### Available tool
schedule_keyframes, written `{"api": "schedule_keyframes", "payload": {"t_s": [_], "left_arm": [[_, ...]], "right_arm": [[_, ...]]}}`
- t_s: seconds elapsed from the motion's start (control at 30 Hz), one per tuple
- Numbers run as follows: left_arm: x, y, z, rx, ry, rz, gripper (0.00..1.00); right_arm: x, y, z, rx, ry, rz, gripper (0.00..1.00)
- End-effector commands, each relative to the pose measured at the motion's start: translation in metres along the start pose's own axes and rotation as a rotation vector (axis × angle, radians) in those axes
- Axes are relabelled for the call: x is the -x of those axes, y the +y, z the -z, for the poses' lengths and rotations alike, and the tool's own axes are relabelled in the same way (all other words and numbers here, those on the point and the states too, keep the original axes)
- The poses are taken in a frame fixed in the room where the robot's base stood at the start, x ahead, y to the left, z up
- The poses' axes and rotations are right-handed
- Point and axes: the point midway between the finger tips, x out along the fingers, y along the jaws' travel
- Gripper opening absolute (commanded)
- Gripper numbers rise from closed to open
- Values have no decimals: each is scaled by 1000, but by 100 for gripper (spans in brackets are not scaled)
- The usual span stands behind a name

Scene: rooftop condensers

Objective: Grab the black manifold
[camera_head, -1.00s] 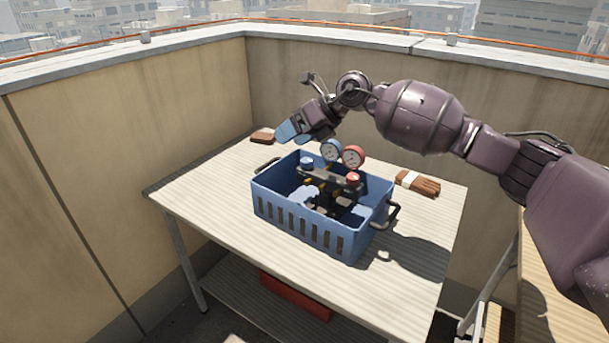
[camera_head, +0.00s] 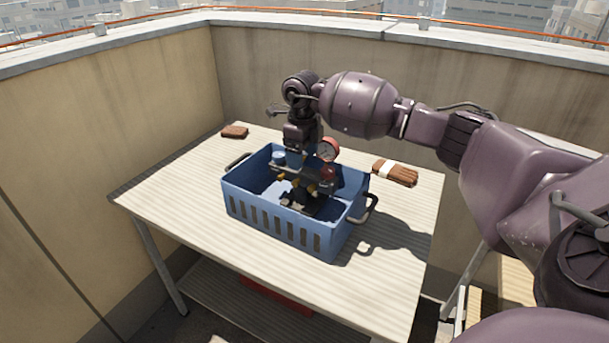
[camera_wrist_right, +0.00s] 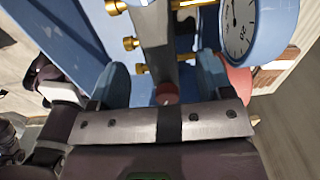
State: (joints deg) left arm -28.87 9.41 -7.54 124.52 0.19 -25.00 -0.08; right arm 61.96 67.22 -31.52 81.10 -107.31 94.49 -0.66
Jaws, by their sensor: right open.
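The black manifold (camera_head: 305,178) stands in the blue crate (camera_head: 278,222) on the table. It has brass fittings, a red gauge (camera_head: 328,150) and a blue gauge, which shows in the right wrist view (camera_wrist_right: 254,25). My right gripper (camera_head: 294,160) points down over the crate at the manifold's upper part. In the right wrist view its blue fingers (camera_wrist_right: 162,82) are apart, with the dark manifold bar (camera_wrist_right: 155,40) running between them. I cannot tell whether the fingers touch it. The left gripper is not in view.
A brown bundle with a white band (camera_head: 395,172) lies right of the crate, and a small brown block (camera_head: 234,132) lies at the table's back left. The table (camera_head: 180,205) is bare at the front and left. Parapet walls (camera_head: 320,85) enclose the back.

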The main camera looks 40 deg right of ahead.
Motion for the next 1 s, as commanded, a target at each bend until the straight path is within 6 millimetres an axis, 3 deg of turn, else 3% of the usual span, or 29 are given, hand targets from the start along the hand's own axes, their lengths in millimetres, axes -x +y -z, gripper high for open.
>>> {"api": "schedule_keyframes", "payload": {"t_s": [0.03,0.37,0.63,0.93,1.0], "left_arm": [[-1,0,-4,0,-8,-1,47],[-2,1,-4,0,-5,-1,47],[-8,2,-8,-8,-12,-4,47],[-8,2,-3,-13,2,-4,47],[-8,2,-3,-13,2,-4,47]], "right_arm": [[-12,0,0,0,5,-2,72],[-35,1,0,0,1,-2,72],[-72,3,0,0,3,-3,72],[-74,2,0,0,-3,1,72],[-74,2,0,0,-3,1,62]]}}
